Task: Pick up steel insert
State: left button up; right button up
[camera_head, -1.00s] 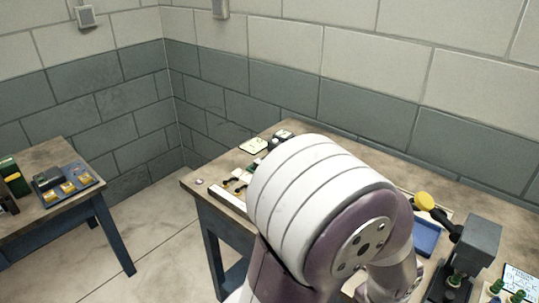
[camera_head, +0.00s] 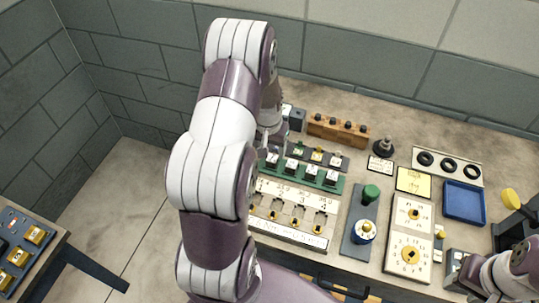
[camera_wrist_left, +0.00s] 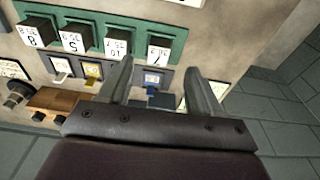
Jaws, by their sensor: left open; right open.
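Several grey blocks with white number labels stand in a green rack (camera_head: 302,170), also in the left wrist view (camera_wrist_left: 105,35). Behind it, a grey tray (camera_head: 345,165) holds small pieces: green, yellow (camera_head: 318,153) and whitish. I cannot tell for sure which piece is the steel insert. My left gripper (camera_wrist_left: 160,72) is open and empty over this tray. A blue-marked piece (camera_wrist_left: 152,79) shows between its fingers, with no contact visible; a finger hides part of the tray. My left arm mostly hides this gripper in the head view.
A cream board with cutouts (camera_head: 290,212) lies in front of the rack. A wooden block with knobs (camera_head: 338,131) stands behind the tray. A green-knobbed fixture (camera_head: 366,215), dial boards (camera_head: 408,252) and a blue tray (camera_head: 464,203) lie to the right.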

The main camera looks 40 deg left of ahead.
aim_at(272, 158)
pick_arm(q)
jog(key=shift+w+d+f, duration=0.2)
jog(key=shift+d+f, duration=0.05)
jog(key=shift+f, duration=0.35)
jog(key=shift+w+f, duration=0.15)
jog(key=shift+f, duration=0.2)
jog(key=f+p, duration=0.1)
jog(key=f, duration=0.1)
jog(key=a+f+p, duration=0.1)
jog(key=f, duration=0.1)
jog(key=shift+w+f, duration=0.1)
jog(key=shift+w, duration=0.1)
jog(key=shift+w+f, duration=0.1)
jog(key=shift+f, duration=0.25)
jog(key=shift+w+d, duration=0.1)
jog(key=shift+d, duration=0.05)
pick_arm(e)
jog(key=shift+d+r, duration=0.2)
jog(key=shift+r, duration=0.75)
pick_arm(q)
jog(key=shift+r, duration=0.1)
jog(key=c, duration=0.5)
grip_shut()
